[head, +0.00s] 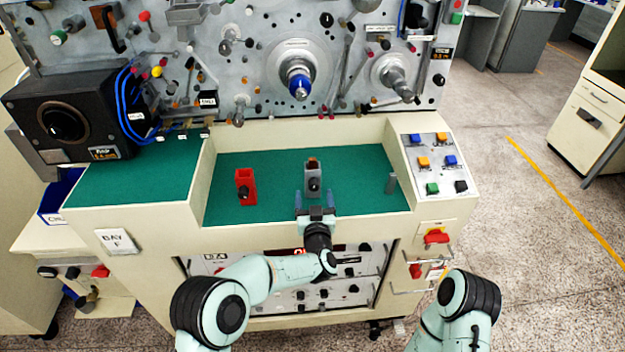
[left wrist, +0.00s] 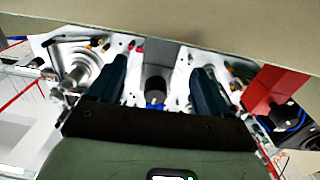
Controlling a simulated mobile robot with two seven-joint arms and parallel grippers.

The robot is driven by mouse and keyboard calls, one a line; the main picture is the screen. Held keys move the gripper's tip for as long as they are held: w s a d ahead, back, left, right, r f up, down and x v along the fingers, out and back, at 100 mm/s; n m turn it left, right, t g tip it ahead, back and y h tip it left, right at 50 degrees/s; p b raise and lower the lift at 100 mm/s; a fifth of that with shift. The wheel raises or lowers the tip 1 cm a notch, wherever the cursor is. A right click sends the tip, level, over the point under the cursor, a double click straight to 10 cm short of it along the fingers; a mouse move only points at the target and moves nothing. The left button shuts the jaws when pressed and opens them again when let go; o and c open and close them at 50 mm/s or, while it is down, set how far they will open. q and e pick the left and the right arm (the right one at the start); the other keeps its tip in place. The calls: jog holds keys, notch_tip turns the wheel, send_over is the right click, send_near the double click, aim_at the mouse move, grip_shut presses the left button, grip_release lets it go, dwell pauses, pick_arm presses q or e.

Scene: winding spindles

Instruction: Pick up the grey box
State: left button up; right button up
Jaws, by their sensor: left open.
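The grey box (head: 313,180) stands upright on the green recessed work surface, with a dark round knob on its front and a small red part at its top. My left gripper (head: 315,198) is just in front of it, open, with one finger toward each side. In the left wrist view the grey box (left wrist: 162,58) shows between the two spread fingers of the left gripper (left wrist: 157,70). I cannot tell whether the fingers touch it. My right gripper is out of view; only part of the right arm shows at the lower right.
A red box (head: 246,186) with a dark knob stands left of the grey box; it also shows in the left wrist view (left wrist: 272,92). A button panel (head: 436,162) and the machine's spindle wall (head: 345,75) border the green surface (head: 275,165).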

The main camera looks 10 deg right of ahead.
aim_at(313, 170)
pick_arm(q)
jog(key=w+p, duration=0.1)
jog(key=w, duration=0.1)
jog(key=w+p, duration=0.2)
jog(key=w, duration=0.1)
jog(key=shift+w+d+r, duration=0.1)
jog(key=shift+w+r, duration=0.2)
jog(key=shift+w, duration=0.2)
jog(key=shift+s, duration=0.25)
jog(key=c, duration=1.3)
notch_tip(313, 170, up, 10)
jog(key=shift+r, duration=0.1)
notch_tip(313, 170, up, 10)
jog(key=shift+f+p, duration=0.1)
jog(key=shift+p, duration=0.45)
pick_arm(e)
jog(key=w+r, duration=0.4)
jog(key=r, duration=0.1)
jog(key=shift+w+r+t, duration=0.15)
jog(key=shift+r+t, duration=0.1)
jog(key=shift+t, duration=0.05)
